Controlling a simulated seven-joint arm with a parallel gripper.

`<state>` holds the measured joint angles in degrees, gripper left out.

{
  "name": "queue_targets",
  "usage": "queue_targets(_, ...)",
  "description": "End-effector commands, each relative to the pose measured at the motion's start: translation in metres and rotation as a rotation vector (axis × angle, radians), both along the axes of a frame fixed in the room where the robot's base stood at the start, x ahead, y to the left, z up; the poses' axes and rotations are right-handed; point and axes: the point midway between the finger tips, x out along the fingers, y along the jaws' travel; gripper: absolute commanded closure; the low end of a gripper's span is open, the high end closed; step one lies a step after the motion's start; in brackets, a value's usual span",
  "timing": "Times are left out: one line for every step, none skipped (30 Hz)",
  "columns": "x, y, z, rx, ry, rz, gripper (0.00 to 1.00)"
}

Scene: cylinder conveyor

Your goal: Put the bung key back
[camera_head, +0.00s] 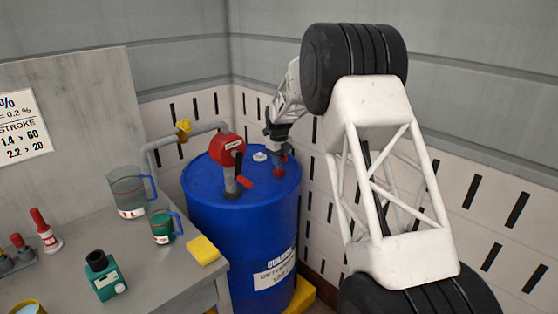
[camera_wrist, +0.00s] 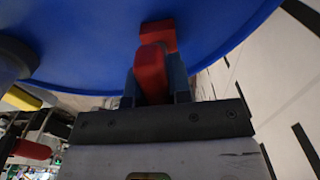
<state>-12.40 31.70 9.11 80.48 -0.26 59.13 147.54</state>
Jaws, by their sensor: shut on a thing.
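The blue drum (camera_head: 242,235) stands in the corner, with a pale bung (camera_head: 260,156) on its top. My gripper (camera_head: 278,150) is over the back right of the drum top, pointing down. It is shut on a red piece (camera_head: 279,172), which I take to be the bung key. In the wrist view the red key (camera_wrist: 150,72) sits between my fingers, and a second red part (camera_wrist: 158,36) shows just beyond it against the blue drum. I cannot tell whether the key touches the drum, and its lower end is hidden.
A red hand pump (camera_head: 228,150) with a grey pipe rises from the drum, left of my gripper. The slotted wall (camera_head: 318,165) is close on the right. The bench (camera_head: 150,270) at left holds jugs, bottles and a yellow sponge (camera_head: 203,250).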

Motion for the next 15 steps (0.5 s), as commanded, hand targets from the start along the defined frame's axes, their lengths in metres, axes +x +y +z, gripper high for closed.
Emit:
queue_targets(0.0000, 0.0000, -0.0010, 0.000, 0.000, 0.000, 1.00)
queue_targets(0.0000, 0.0000, -0.0014, 0.000, 0.000, 0.000, 0.80)
queue_targets(0.0001, 0.0001, -0.0012, 0.000, 0.000, 0.000, 0.74)
queue_targets(0.0000, 0.0000, -0.0012, 0.000, 0.000, 0.000, 0.69)
queue_targets(0.0000, 0.0000, -0.0012, 0.000, 0.000, 0.000, 0.65)
queue_targets(0.0000, 0.0000, -0.0012, 0.000, 0.000, 0.000, 0.58)
queue_targets(0.0000, 0.0000, -0.0013, 0.000, 0.000, 0.000, 0.56)
queue_targets(0.0000, 0.0000, -0.0013, 0.000, 0.000, 0.000, 0.56)
queue_targets(0.0000, 0.0000, -0.0013, 0.000, 0.000, 0.000, 0.56)
queue_targets(0.0000, 0.0000, -0.0013, 0.000, 0.000, 0.000, 0.56)
queue_targets(0.0000, 0.0000, -0.0012, 0.000, 0.000, 0.000, 0.56)
queue_targets(0.0000, 0.0000, -0.0012, 0.000, 0.000, 0.000, 0.56)
queue_targets(0.0000, 0.0000, -0.0012, 0.000, 0.000, 0.000, 0.56)
queue_targets(0.0000, 0.0000, -0.0012, 0.000, 0.000, 0.000, 0.56)
queue_targets(0.0000, 0.0000, -0.0010, 0.000, 0.000, 0.000, 0.56)
